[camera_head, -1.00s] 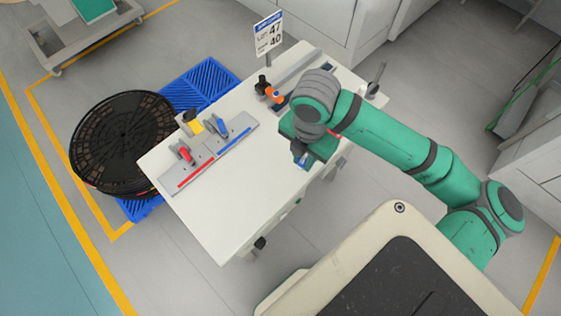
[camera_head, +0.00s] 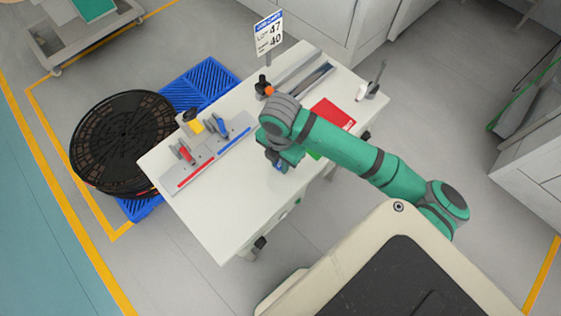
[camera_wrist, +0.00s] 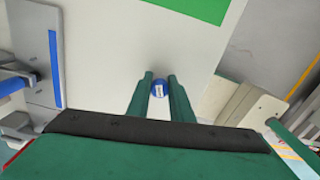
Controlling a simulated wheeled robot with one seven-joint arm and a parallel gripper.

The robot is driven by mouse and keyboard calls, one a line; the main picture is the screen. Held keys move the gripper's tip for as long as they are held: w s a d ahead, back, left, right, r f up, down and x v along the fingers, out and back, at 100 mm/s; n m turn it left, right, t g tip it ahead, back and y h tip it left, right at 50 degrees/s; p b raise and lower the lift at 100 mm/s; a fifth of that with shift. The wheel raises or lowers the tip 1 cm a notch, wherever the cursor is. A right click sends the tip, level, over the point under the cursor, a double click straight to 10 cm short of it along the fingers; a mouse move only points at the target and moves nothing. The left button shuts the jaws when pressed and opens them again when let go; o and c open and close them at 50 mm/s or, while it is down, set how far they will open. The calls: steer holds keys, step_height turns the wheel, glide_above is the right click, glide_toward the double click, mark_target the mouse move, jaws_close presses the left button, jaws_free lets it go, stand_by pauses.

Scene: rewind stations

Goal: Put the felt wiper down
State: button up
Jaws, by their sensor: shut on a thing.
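My gripper (camera_head: 282,164) is over the middle right part of the white table (camera_head: 225,215). It is shut on a small blue piece, likely the felt wiper (camera_head: 279,168). In the wrist view its round blue end with a white label (camera_wrist: 158,89) shows between the two green fingers (camera_wrist: 160,80). The rest of it is hidden by the fingers. Whether it touches the table top is hard to tell.
A clamp station with red and blue strips (camera_head: 205,158) lies left of my gripper. A sign (camera_head: 268,35) stands at the back. The table's front part is clear.

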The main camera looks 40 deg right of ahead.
mark_target(280, 163)
steer(key=o, duration=0.9)
steer(key=shift+f, duration=0.1)
step_height(280, 163, up, 12)
steer(key=shift+r, duration=0.15)
stand_by(0.5)
